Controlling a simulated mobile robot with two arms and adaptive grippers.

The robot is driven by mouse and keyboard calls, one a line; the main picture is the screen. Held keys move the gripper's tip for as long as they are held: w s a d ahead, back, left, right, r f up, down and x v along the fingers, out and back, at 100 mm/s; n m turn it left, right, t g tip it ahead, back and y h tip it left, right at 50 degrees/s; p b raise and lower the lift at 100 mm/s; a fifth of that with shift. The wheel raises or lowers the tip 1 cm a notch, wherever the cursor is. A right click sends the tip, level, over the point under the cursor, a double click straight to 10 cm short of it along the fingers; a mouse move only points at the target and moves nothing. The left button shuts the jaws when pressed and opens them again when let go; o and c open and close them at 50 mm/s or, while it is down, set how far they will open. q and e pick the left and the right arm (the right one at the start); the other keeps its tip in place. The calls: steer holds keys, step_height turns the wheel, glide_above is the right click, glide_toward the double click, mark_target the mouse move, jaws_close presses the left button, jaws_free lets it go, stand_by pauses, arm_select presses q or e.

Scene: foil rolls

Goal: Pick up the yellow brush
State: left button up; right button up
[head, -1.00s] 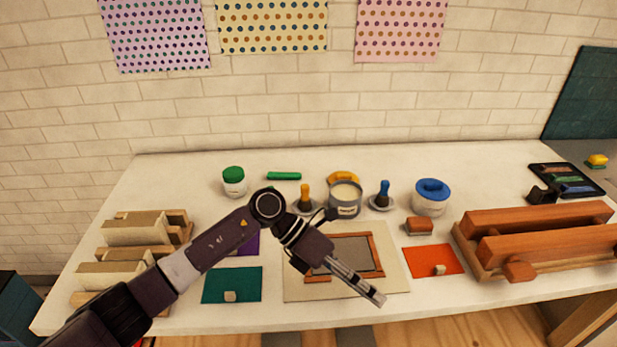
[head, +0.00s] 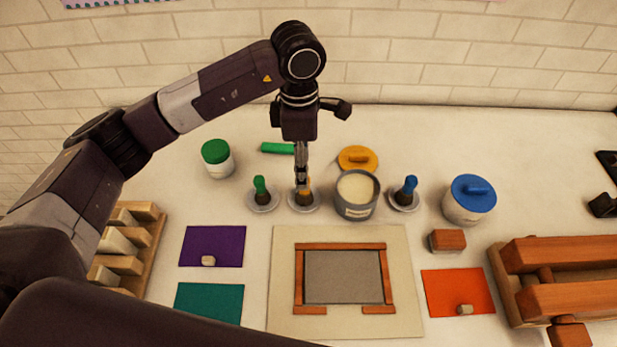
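The yellow brush (head: 307,194) stands upright on a small round pale dish (head: 293,206), between the green brush (head: 261,188) and the grey can. My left gripper (head: 301,180) points straight down over the yellow brush, its fingers at the top of the handle. The fingers hide most of the handle. They look close together, but I cannot tell whether they are shut on it. My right gripper is not in view.
An open grey can (head: 356,205) stands close right of the yellow brush, with a yellow lid (head: 358,158) behind it. A blue brush (head: 407,190) stands further right. A green-lidded jar (head: 217,158) stands at left. A framed grey panel (head: 343,277) lies in front.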

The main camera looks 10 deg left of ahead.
arm_select(q)
steer(key=shift+w+a+f+b, duration=0.1)
steer(key=shift+a+f+b, duration=0.05)
steer(key=shift+f+b, duration=0.4)
steer(key=shift+s+f, duration=0.2)
steer(key=shift+s, duration=0.05)
steer(key=shift+w+f+p, duration=0.1)
steer(key=shift+f+p, duration=0.5)
steer(key=shift+f, duration=0.35)
steer(key=f+p, duration=0.2)
steer(key=f, duration=0.2)
steer(key=shift+s+d+f+p, duration=0.2)
steer(key=shift+d+f+p, duration=0.15)
steer(key=shift+d+p, duration=0.05)
steer(key=shift+w+f, duration=0.1)
steer(key=shift+f, duration=0.3)
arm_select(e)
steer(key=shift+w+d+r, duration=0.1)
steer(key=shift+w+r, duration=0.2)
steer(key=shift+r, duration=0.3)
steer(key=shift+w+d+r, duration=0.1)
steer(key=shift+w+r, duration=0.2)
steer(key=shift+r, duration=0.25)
arm_select(q)
steer(key=shift+c, duration=0.4)
